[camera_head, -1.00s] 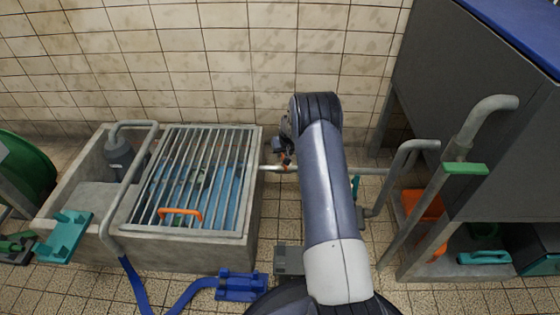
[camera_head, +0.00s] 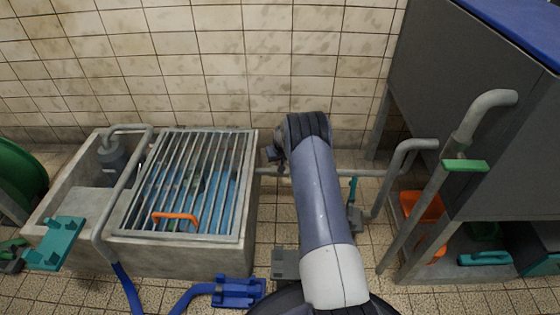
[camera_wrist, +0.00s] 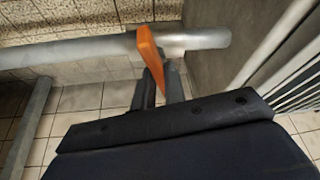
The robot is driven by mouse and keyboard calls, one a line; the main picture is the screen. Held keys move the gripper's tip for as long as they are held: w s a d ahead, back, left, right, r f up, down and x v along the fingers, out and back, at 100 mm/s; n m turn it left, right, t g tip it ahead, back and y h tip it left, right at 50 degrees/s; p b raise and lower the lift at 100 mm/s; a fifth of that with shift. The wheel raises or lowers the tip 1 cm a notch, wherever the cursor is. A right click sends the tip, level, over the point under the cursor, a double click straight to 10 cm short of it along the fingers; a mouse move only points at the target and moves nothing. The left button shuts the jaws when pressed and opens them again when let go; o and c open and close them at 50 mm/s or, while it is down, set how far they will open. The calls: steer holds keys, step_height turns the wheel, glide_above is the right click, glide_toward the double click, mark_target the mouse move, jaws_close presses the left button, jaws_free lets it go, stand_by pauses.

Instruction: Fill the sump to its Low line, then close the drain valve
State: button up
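The sump is the concrete basin (camera_head: 180,256) on the left, under a metal bar grate (camera_head: 240,190). Blue water (camera_head: 214,212) shows through the bars; I cannot make out a Low line. A pale pipe (camera_head: 330,173) runs right from its side. In the wrist view an orange lever (camera_wrist: 147,48) stands crosswise to that pipe (camera_wrist: 85,50), beside the sump's grey wall (camera_wrist: 217,65). My gripper (camera_wrist: 161,76) has its fingers close together on both sides of the lever's end and looks shut on it. In the head view my gripper (camera_head: 272,155) hides the lever.
A grey pump (camera_head: 112,160) stands in the left bay. A teal lever (camera_head: 352,190) is on the pipe's right part. A blue hose fitting (camera_head: 238,291) lies on the floor. A grey cabinet (camera_head: 470,110) blocks the right.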

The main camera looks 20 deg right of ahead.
jaws_close()
steer(key=shift+m, duration=0.3)
steer(key=shift+a+f+m+h+b, duration=0.1)
steer(key=shift+m+h+b, duration=0.3)
steer(key=shift+m+b, duration=0.35)
steer(key=shift+m, duration=0.65)
steer(key=shift+h, duration=0.3)
steer(key=o, duration=0.5)
jaws_free()
steer(key=shift+g, duration=0.3)
